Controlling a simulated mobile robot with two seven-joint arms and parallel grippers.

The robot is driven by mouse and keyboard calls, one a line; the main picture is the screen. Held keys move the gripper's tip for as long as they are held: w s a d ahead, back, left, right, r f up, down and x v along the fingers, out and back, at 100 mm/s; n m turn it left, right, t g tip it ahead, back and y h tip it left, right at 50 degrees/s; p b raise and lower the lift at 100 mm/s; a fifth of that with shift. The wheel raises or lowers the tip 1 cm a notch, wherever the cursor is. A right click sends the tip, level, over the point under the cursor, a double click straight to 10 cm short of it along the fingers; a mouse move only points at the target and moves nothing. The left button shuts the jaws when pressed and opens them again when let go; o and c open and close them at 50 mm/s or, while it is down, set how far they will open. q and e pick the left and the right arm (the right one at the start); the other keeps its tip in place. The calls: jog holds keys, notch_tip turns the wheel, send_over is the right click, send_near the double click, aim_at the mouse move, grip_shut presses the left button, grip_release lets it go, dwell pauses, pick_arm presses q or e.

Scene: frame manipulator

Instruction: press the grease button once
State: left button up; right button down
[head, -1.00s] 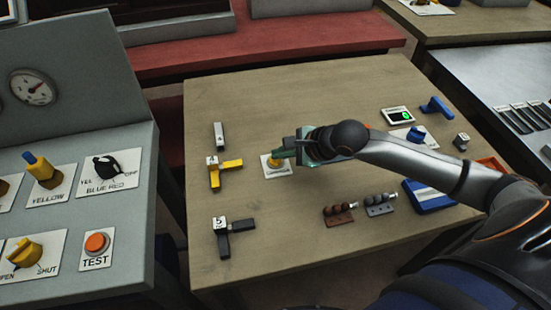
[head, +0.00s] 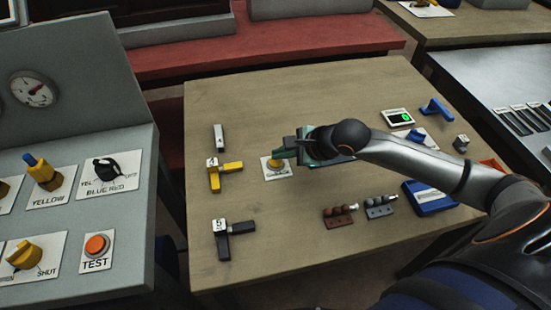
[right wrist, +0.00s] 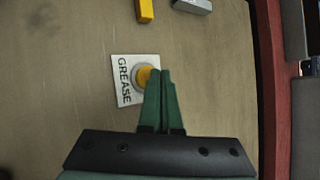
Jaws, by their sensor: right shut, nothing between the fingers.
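The grease button is a yellow round button (head: 272,165) on a white label plate on the wooden table. The right wrist view also shows the yellow button (right wrist: 142,76), beside the word GREASE. My right gripper (head: 279,154) is shut and empty, its green fingers pointing at the button. In the right wrist view the shut fingertips (right wrist: 162,72) are right at the button's edge and cover part of it. I cannot tell whether they touch it or whether it is pressed in. My left gripper is not in view.
Numbered L-shaped blocks (head: 223,174) lie left of the button. A small display (head: 398,117), a blue lever (head: 437,108) and a blue tray (head: 428,198) are at the right. A grey console with an orange TEST button (head: 96,245) stands at the left.

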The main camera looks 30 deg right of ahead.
aim_at(280, 163)
jog(key=shift+r, duration=0.3)
jog(key=shift+r+p, duration=1.45)
jog(key=shift+r, duration=1.1)
jog(key=shift+f, duration=0.1)
